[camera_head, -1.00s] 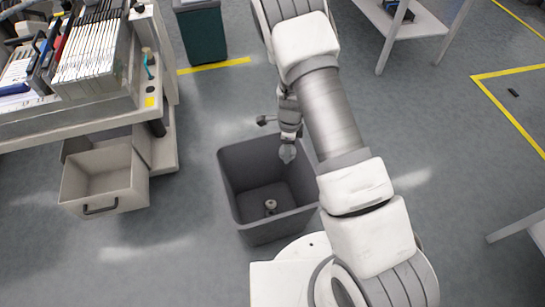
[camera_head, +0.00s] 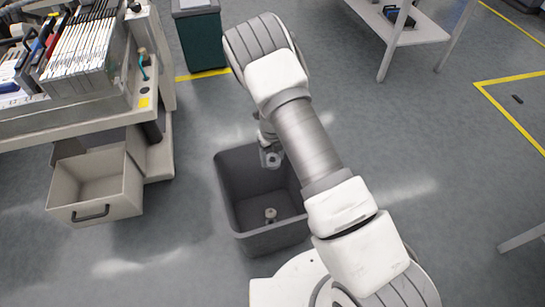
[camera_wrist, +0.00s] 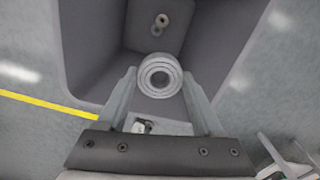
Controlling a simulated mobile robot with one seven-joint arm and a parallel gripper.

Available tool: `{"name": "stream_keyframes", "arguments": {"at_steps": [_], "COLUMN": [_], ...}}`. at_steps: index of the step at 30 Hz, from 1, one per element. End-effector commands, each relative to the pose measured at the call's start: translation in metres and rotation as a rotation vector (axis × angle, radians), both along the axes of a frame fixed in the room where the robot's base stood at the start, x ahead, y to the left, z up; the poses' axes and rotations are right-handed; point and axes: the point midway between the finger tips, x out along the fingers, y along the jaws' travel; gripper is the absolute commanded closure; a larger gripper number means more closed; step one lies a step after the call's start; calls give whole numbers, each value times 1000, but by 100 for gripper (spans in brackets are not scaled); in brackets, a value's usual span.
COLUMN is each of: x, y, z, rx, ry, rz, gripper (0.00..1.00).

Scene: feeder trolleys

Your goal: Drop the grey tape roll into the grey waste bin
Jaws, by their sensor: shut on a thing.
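The grey tape roll (camera_wrist: 160,76) is between the fingertips of my gripper (camera_wrist: 159,88) in the wrist view, its round end facing the camera. My gripper is shut on it. In the head view my gripper (camera_head: 270,158) is at the far side of the grey waste bin (camera_head: 226,192), over its opening; the tape roll is hard to make out there. The bin's inner walls (camera_wrist: 215,35) show beyond the roll in the wrist view. A small pale object (camera_head: 270,214) lies on the bin's floor and also shows in the wrist view (camera_wrist: 161,20).
A trolley (camera_head: 80,122) with upright files and an open, empty drawer (camera_head: 95,190) stands at the left. A dark green bin (camera_head: 202,42) is at the back. A white table (camera_head: 410,30) is at the back right.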

Motion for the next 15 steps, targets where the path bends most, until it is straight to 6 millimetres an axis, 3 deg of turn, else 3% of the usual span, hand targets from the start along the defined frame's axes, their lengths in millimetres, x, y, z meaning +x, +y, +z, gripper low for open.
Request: {"name": "stream_keyframes", "arguments": {"at_steps": [7, 15], "x": [0, 0], "y": [0, 0], "z": [-35, -45], "rx": [0, 0], "ry": [0, -1], "rz": [2, 1], "gripper": [84, 84]}}
